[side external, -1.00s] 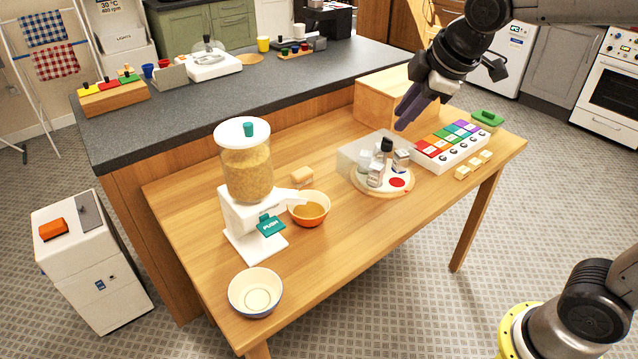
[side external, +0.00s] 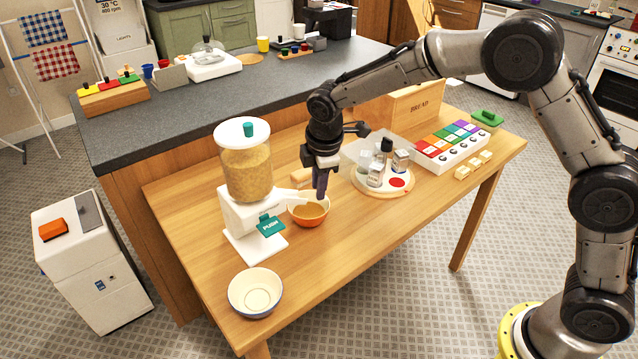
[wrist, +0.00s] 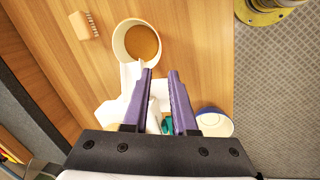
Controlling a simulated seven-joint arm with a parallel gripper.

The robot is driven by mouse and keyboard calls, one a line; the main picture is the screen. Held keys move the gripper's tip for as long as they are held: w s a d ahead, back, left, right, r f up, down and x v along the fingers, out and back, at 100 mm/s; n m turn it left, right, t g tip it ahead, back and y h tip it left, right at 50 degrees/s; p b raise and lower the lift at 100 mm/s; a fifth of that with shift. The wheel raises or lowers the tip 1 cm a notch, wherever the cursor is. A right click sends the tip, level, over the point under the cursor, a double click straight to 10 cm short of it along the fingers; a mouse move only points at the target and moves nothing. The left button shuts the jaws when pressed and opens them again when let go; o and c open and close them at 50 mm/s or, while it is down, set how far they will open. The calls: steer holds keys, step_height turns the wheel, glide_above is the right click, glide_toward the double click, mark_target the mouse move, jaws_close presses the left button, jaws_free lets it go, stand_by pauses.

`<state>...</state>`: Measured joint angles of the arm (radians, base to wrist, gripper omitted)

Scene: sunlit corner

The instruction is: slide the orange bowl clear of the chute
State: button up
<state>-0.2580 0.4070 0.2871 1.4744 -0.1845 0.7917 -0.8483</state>
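The orange bowl (side external: 309,221), cream inside with tan contents, stands on the table under the end of the white chute (side external: 285,198). The chute comes from a dispenser (side external: 247,172) with a jar of grain and a teal push lever (side external: 271,226). My gripper (side external: 321,193) points down at the bowl's back-right rim; I cannot tell whether it touches. In the wrist view, the two purple fingers of my gripper (wrist: 161,72) are apart with nothing between them. The bowl (wrist: 127,48) lies just beyond the fingertips, and the chute (wrist: 130,76) is beside the left finger.
A round board (side external: 372,190) with several jars stands to the right, before a button panel (side external: 450,145). An empty blue-rimmed bowl (side external: 256,292) stands at the front left. The table in front of the orange bowl is clear.

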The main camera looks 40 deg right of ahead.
mark_target(316, 218)
steer(key=shift+f, duration=0.1)
steer(key=x, duration=1.3)
steer(key=shift+w+d+f, duration=0.1)
steer(key=shift+w+f, duration=0.05)
steer(key=shift+f, duration=0.1)
jaws_close()
steer(key=shift+f, duration=0.15)
stand_by(1.0)
